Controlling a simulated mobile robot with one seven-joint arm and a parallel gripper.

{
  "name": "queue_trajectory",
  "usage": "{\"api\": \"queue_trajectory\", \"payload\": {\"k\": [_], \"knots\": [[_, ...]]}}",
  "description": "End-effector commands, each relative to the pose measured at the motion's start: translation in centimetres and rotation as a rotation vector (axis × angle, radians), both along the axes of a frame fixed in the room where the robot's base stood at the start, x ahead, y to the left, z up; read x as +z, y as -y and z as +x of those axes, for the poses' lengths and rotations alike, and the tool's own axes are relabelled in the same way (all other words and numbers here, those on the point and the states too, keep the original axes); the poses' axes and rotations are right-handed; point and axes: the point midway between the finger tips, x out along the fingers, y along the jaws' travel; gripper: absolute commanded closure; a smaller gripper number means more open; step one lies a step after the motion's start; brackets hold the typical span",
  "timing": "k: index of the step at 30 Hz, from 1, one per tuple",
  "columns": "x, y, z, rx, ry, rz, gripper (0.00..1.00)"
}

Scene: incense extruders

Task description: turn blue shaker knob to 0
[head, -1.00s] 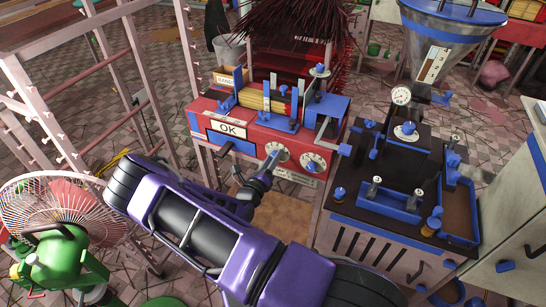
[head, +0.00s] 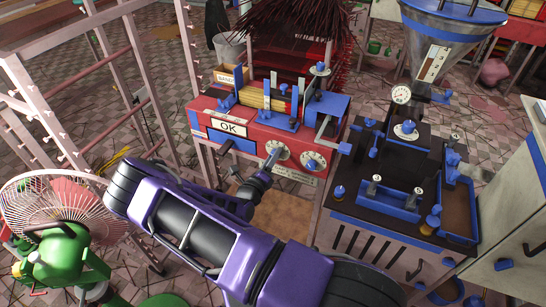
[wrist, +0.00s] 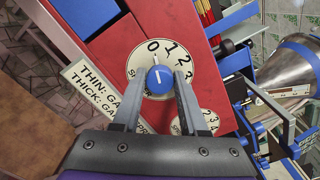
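The blue shaker knob (wrist: 160,78) sits on a round white dial (wrist: 145,57) numbered 0, 1, 2, 3 on the red machine. Its white line points up the picture, roughly toward the 0; I cannot tell if it is exactly on it. My gripper (wrist: 160,76) has one finger on each side of the knob, with narrow gaps seeming to show between fingers and knob. In the head view my gripper (head: 269,163) is at the left dial (head: 280,149) on the machine front, and hides part of it.
A second dial (head: 313,162) is just right of the first; its edge also shows in the wrist view (wrist: 208,120). A label plate (wrist: 95,88) lies beside the dial. A dark-topped cabinet (head: 345,212) stands to the right, and a fan (head: 50,205) at the left.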

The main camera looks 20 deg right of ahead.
Motion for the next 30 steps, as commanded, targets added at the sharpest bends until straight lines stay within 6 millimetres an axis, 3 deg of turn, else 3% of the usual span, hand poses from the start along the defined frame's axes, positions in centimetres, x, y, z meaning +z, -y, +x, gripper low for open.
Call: {"api": "queue_trajectory", "payload": {"k": [1, 4, 17, 30], "knots": [[0.0, 0.0, 0.0, 0.000, 0.000, 0.000, 0.47], [0.0, 0.0, 0.0, 0.000, 0.000, 0.000, 0.30], [0.0, -0.9, -0.7, 0.002, 0.000, 0.001, 0.30], [0.0, -8.0, -7.8, 0.004, -0.001, 0.002, 0.30]]}}
